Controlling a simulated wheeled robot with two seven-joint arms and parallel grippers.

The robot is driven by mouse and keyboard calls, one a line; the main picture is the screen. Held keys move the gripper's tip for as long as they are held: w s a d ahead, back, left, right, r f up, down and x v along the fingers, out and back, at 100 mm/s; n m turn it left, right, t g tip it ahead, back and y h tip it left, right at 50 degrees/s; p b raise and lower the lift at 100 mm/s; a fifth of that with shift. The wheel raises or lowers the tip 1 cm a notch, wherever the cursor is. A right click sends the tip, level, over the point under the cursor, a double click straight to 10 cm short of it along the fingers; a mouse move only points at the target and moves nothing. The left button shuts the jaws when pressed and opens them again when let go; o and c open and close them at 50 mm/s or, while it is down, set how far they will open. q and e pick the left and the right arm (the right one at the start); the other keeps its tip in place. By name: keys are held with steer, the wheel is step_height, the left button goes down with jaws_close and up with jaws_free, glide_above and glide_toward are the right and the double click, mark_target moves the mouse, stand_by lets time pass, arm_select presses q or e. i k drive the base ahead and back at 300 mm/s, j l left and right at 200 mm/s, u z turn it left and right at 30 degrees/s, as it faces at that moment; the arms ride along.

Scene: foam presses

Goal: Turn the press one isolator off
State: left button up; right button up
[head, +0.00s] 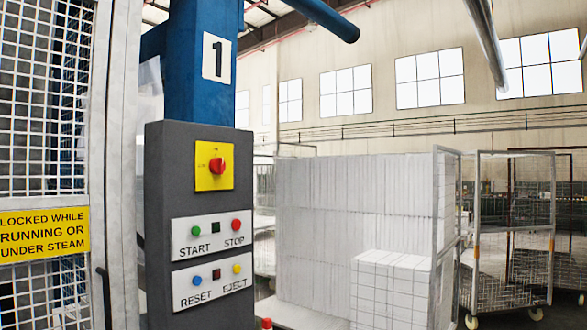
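The press one isolator (216,165) is a red rotary knob on a yellow square plate, high on a dark grey control box (160,220). The knob's exact pointing direction is too small to tell. The box is fixed to a blue column (190,70) with a white plate marked 1 (216,58). Below the isolator, one white panel has a green START button (196,231) and a red STOP button (236,225). A lower panel has a blue RESET button (197,281) and a yellow EJECT button (237,269). Neither of my grippers is in view.
A white mesh guard door (45,110) with a yellow locked-while-running sign (44,235) stands at left. Stacked white foam blocks (340,225) fill the middle right. Wheeled mesh cages (507,235) stand farther right. A small red object (266,323) shows at the bottom edge.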

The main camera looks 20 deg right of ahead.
mark_target(218, 166)
steer(key=i+l+u, duration=0.1)
steer(key=u, duration=0.3)
steer(key=l+u, duration=0.2)
steer(key=u, duration=0.2)
steer(key=i+l+u, duration=0.1)
steer(key=u, duration=0.3)
steer(key=l+u, duration=0.55)
steer(key=l, duration=0.3)
steer(key=l+u, duration=0.15)
steer(key=l, duration=0.35)
steer(key=k+l+u, duration=0.1)
steer(key=l, duration=0.35)
steer(key=k+l+u, duration=0.15)
steer(key=l, duration=0.3)
steer(key=k+l+u, duration=0.15)
steer(key=l, duration=0.25)
steer(key=k+l+u, duration=0.15)
steer(key=l, duration=0.3)
steer(key=k+l+u, duration=0.1)
steer(key=l, duration=0.35)
steer(key=k+l, duration=0.1)
steer(key=l, duration=0.25)
steer(key=k+l, duration=0.15)
steer(key=l, duration=0.15)
steer(key=k+l, duration=0.1)
steer(key=l, duration=0.25)
steer(key=k+l, duration=0.15)
steer(key=l, duration=0.2)
